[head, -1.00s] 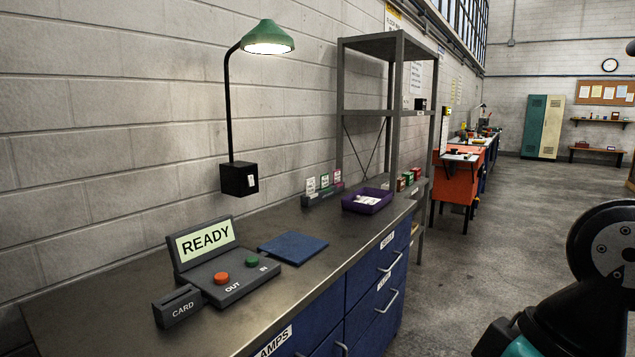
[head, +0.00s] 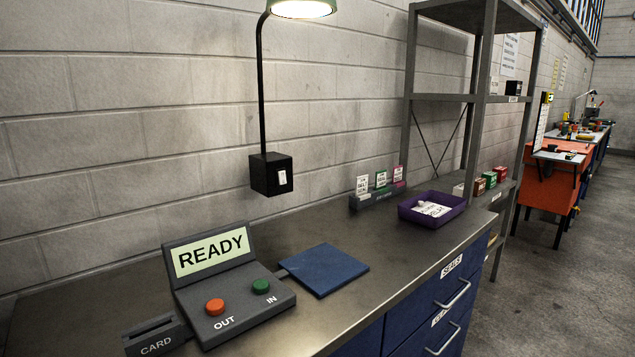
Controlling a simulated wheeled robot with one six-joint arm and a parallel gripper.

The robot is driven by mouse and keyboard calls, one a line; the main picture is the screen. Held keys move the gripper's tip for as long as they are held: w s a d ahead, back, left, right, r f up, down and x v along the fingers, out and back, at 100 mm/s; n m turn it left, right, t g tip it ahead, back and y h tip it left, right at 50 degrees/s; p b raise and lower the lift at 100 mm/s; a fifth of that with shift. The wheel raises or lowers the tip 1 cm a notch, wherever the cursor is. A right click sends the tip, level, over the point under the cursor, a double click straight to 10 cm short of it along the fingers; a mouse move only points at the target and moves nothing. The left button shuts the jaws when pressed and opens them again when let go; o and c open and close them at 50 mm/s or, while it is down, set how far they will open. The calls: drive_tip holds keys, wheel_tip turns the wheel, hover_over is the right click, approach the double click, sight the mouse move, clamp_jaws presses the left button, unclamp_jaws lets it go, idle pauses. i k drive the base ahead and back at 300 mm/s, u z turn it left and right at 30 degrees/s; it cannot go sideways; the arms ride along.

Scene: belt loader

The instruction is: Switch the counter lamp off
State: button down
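The counter lamp (head: 302,8) has a green shade, cut by the top edge of the head view, and its underside glows. Its black stem runs down to a black box (head: 272,175) at the wall above the counter. A small white rocker switch (head: 282,177) is on the front face of that box. My gripper is not in view.
The metal counter (head: 330,228) holds a READY terminal (head: 235,305) with orange and green buttons, a card reader (head: 158,336), a blue mat (head: 324,269), a purple tray (head: 431,209) and a card rack (head: 378,196). A grey shelf (head: 444,97) stands right. Floor at right is clear.

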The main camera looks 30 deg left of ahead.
sight(282, 176)
drive_tip(key=u, duration=0.15)
drive_tip(key=i, duration=0.65)
drive_tip(key=u, duration=0.95)
drive_tip(key=i, duration=0.55)
drive_tip(key=u, duration=0.6)
